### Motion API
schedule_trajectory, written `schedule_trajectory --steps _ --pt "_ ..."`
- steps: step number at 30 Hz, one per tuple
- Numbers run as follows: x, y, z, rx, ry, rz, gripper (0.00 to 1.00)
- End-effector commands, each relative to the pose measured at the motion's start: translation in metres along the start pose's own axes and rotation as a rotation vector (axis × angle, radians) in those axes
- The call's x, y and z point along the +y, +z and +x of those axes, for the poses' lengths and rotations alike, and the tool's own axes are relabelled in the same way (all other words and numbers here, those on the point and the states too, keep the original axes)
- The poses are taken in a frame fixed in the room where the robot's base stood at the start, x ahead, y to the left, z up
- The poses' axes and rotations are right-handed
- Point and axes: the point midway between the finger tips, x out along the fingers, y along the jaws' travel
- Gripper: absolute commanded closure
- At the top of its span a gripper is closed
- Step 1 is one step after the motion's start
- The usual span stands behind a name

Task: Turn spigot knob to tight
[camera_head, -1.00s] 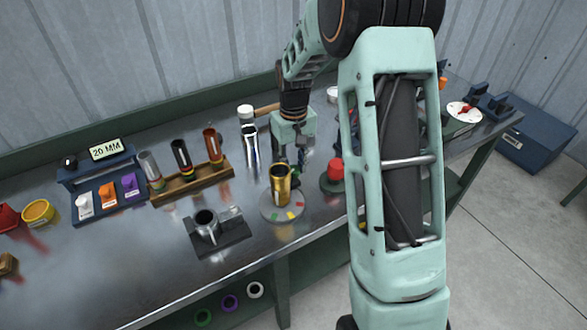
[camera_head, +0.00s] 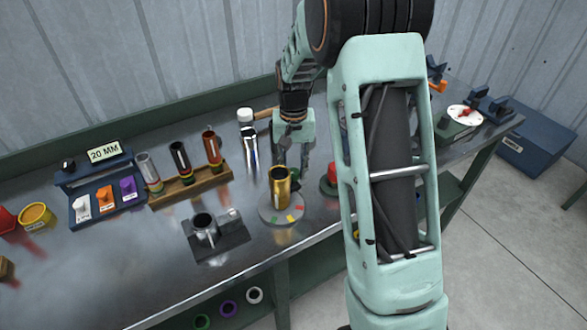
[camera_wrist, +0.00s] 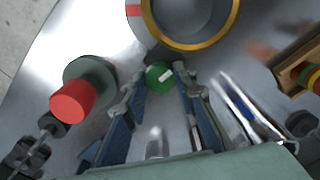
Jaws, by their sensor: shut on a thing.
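A green round knob (camera_wrist: 160,76) with a white mark shows between the fingertips in the wrist view, beside a brass-rimmed cylinder. My gripper (camera_wrist: 161,80) is shut on it, one finger on each side. The brass cylinder (camera_head: 281,187) stands upright on a grey round base (camera_head: 268,211) with red, yellow and green patches on its front. Its rim (camera_wrist: 232,22) also shows at the top of the wrist view. In the head view my gripper (camera_head: 291,168) reaches down behind the cylinder, which largely hides the knob.
A red button (camera_head: 333,173) on a dark base stands just right of the cylinder. A clamp block (camera_head: 235,238) lies front left, and a wooden rack (camera_head: 190,186) with several tubes stands further left. A white-capped bottle (camera_head: 245,116) stands behind. My arm covers the right middle of the bench.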

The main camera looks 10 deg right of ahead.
Motion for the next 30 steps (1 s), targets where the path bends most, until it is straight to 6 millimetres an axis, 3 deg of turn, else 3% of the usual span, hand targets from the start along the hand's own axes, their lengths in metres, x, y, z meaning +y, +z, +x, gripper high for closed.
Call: schedule_trajectory --steps 6,7,12,23,30 --pt "0.000 0.000 0.000 0.000 -0.001 0.002 0.99" --pt "0.000 0.000 0.000 0.000 -0.001 0.002 0.73" --pt "0.000 0.000 0.000 0.000 -0.001 0.001 0.57" --pt "0.000 -0.001 -0.007 0.002 -0.001 0.000 0.57" --pt "0.000 -0.001 -0.052 0.005 -0.001 0.000 0.57"
